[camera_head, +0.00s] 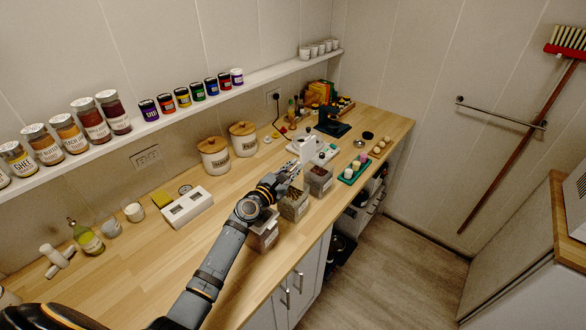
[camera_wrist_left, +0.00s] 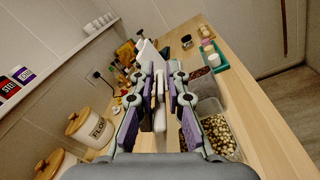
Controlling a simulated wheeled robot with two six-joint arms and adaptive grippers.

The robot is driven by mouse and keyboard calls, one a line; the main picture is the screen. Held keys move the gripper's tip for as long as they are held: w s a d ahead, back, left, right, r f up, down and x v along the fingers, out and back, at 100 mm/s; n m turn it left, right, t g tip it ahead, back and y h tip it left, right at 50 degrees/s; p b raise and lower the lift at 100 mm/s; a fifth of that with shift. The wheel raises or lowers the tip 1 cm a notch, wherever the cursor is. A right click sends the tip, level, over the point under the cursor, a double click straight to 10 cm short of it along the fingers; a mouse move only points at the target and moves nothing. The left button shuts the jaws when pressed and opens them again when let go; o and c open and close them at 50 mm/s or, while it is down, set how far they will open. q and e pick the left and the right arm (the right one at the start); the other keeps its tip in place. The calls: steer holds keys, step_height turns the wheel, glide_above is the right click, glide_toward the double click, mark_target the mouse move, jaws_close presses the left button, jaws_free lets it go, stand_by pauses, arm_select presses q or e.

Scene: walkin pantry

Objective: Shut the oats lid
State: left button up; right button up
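No oats label is readable. My left gripper (camera_head: 290,169) is over the counter, just behind the bins and near this panel. In the wrist view its fingers (camera_wrist_left: 160,82) are apart, with a narrow white piece between them; I cannot tell whether they touch it. Clear bins stand in a row: a near one (camera_head: 263,238), a middle one (camera_head: 294,207) and a far one (camera_head: 318,181). My right gripper is not in view.
Two wooden-lidded canisters, (camera_head: 214,157) and (camera_head: 243,139), stand behind the gripper. A white device (camera_head: 187,208) lies left of my arm. A green tray (camera_head: 354,171) and black stand (camera_head: 333,122) are farther along. The counter's front edge runs beside the bins.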

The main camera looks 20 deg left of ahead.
arm_select(q)
steer(key=shift+o, duration=0.9)
steer(key=v, duration=1.2)
steer(key=shift+c, duration=0.2)
